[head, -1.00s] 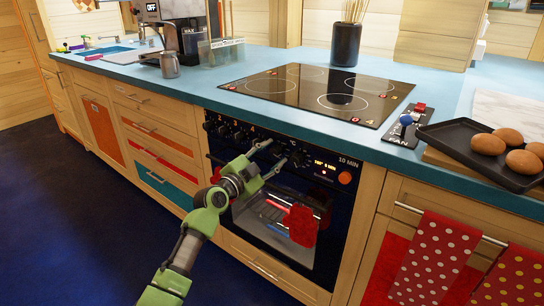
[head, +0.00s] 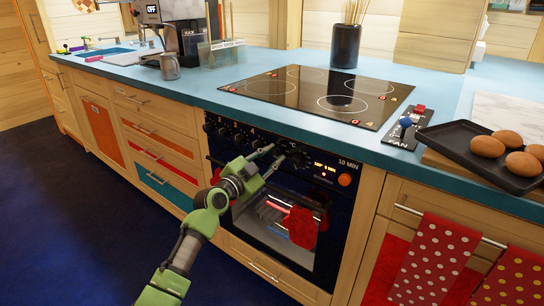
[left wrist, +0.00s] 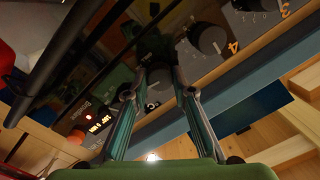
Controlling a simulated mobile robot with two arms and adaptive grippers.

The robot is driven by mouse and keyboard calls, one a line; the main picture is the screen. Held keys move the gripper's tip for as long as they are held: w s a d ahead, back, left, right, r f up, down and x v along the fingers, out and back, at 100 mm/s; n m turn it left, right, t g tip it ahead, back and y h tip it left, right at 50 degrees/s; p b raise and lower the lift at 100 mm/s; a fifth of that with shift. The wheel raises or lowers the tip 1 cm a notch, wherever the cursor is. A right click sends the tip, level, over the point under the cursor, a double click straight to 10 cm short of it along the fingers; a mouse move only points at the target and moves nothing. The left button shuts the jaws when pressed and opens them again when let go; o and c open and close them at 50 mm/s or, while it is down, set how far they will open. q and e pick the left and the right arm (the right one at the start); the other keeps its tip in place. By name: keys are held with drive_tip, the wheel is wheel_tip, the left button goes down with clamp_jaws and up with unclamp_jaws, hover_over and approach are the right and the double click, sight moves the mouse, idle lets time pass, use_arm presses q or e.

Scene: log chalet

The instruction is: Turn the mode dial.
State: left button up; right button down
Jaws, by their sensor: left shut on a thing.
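My left gripper (head: 277,155) is at the oven's front control panel, right of the row of numbered knobs. In the left wrist view its two fingers (left wrist: 160,80) are closed around a dark round knob (left wrist: 157,72), which appears to be the mode dial. The fingers hide much of the dial, so its pointer cannot be read. A small white symbol shows on the panel between the fingers. The knob marked 4 (left wrist: 207,38) is beside it, apart from the fingers. My right gripper is not in view.
The oven door (head: 270,225) is shut below, with a red cloth (head: 302,227) hanging at its front. The lit display and an orange button (head: 345,180) are right of the gripper.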

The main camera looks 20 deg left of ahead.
use_arm(q)
drive_tip(key=shift+n, duration=0.8)
drive_tip(key=n+p, duration=0.1)
drive_tip(key=n, duration=0.1)
drive_tip(key=shift+n, duration=0.3)
drive_tip(key=n+p, duration=0.1)
drive_tip(key=n, duration=0.4)
drive_tip(key=shift+a+g, duration=0.1)
drive_tip(key=shift+g, duration=0.2)
drive_tip(key=n+p, duration=0.1)
drive_tip(key=n, duration=0.4)
drive_tip(key=shift+n+h, duration=0.3)
drive_tip(key=shift+h, duration=0.1)
drive_tip(key=n, duration=0.3)
drive_tip(key=shift+p, duration=0.3)
drive_tip(key=shift+n, duration=0.8)
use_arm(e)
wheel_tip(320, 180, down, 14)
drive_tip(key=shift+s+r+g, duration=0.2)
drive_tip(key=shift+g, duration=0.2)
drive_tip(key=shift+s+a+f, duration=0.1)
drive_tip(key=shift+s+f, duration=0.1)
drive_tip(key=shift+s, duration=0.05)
